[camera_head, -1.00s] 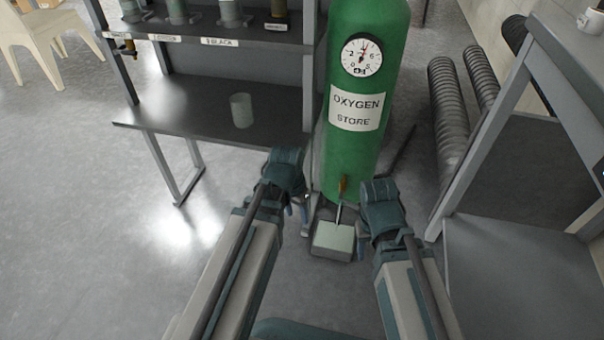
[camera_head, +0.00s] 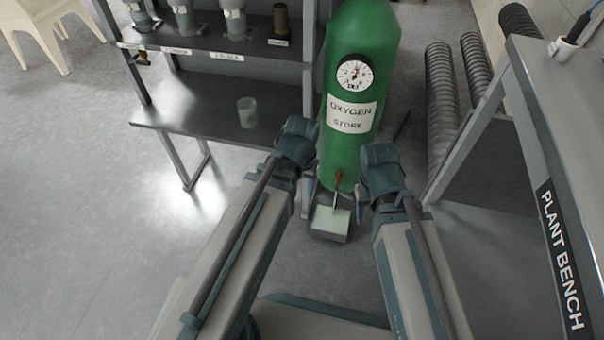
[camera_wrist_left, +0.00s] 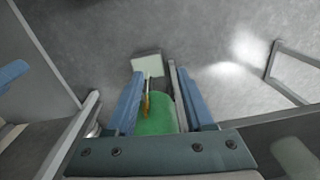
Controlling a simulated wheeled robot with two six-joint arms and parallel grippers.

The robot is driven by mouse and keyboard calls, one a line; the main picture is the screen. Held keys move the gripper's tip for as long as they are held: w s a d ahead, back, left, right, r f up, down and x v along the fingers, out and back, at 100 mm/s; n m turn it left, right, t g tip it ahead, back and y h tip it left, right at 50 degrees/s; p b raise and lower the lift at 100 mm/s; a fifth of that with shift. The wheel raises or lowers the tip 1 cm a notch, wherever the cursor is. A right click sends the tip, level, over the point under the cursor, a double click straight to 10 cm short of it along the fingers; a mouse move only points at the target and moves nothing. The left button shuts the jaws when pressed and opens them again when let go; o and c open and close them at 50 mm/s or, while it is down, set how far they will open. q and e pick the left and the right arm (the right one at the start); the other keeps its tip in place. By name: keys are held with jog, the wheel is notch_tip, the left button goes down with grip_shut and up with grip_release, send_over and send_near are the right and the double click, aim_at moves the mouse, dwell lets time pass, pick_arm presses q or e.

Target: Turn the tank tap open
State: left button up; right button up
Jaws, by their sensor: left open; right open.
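The green oxygen tank (camera_head: 345,150) stands upright ahead, with a round gauge (camera_head: 355,73) and an "OXYGEN STORE" label. Its tap has a small orange-brown handle (camera_head: 338,180) low on the front, above a pale block (camera_head: 330,221). My left gripper (camera_head: 306,198) is just left of the tap and my right gripper (camera_head: 362,200) just right of it, both pointing down. In the left wrist view my left gripper (camera_wrist_left: 161,98) is open, with the tank's green base (camera_wrist_left: 156,118) and the tap handle (camera_wrist_left: 146,105) showing between its fingers. I cannot tell whether either touches the tap.
A grey shelf unit (camera_head: 200,110) with jars and a cup (camera_head: 247,112) stands at the left. The plant bench (camera_head: 530,130) is close on the right. Ribbed hoses (camera_head: 441,105) stand behind it.

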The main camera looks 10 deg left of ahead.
pick_arm(q)
jog(key=shift+s+d+r+p, duration=0.15)
jog(key=shift+r+p, duration=0.4)
jog(key=shift+r, duration=0.4)
pick_arm(e)
jog(key=shift+r, duration=0.9)
